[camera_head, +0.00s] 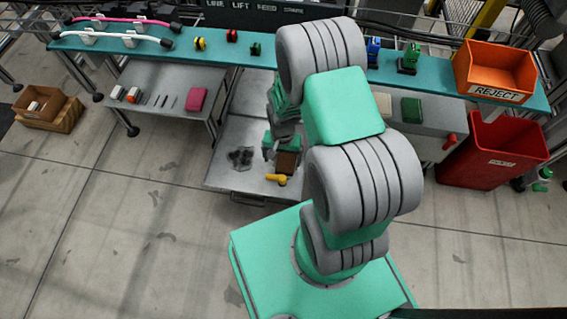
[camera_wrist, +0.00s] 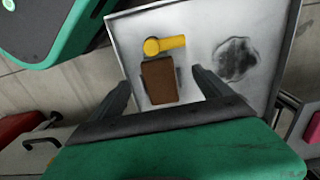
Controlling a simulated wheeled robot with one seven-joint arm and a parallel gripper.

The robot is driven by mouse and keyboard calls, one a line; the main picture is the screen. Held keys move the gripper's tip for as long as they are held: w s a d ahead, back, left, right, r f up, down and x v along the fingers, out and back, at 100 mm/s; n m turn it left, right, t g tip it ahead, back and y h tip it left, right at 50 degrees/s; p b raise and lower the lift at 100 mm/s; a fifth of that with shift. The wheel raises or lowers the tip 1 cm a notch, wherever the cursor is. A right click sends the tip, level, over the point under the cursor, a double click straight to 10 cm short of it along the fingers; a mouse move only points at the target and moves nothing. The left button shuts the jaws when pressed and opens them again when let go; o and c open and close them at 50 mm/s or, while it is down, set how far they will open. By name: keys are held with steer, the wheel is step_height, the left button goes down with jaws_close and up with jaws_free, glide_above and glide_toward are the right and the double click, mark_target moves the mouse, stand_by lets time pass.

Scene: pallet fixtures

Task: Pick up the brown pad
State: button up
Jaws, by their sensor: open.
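The brown pad (camera_wrist: 160,81) lies flat on a grey metal tray (camera_wrist: 127,31) in the wrist view. My gripper (camera_wrist: 163,82) is open, with its two dark fingers apart on either side of the pad. The pad appears free of both fingers; the height of my gripper above it is hard to tell. In the head view the brown pad (camera_head: 286,163) is partly hidden behind my arm, and my gripper (camera_head: 279,153) is over the tray beside it.
A yellow handle-like part (camera_wrist: 165,45) lies close to the pad's end. A dark smudge (camera_wrist: 236,58) marks the tray. In the head view, a teal shelf (camera_head: 215,50) runs above the tray. An orange REJECT bin (camera_head: 495,70) and a red bin (camera_head: 490,150) stand at right.

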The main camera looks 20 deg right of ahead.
mark_target(285, 169)
steer(key=f+b, duration=0.1)
steer(key=f, duration=0.2)
steer(key=f+b, duration=0.2)
steer(key=f, duration=0.1)
steer(key=d+f+b, duration=0.1)
steer(key=f, duration=0.1)
steer(key=shift+f, duration=0.4)
steer(key=shift+r, duration=0.15)
steer(key=shift+c, duration=0.4)
steer(key=c, duration=1.4)
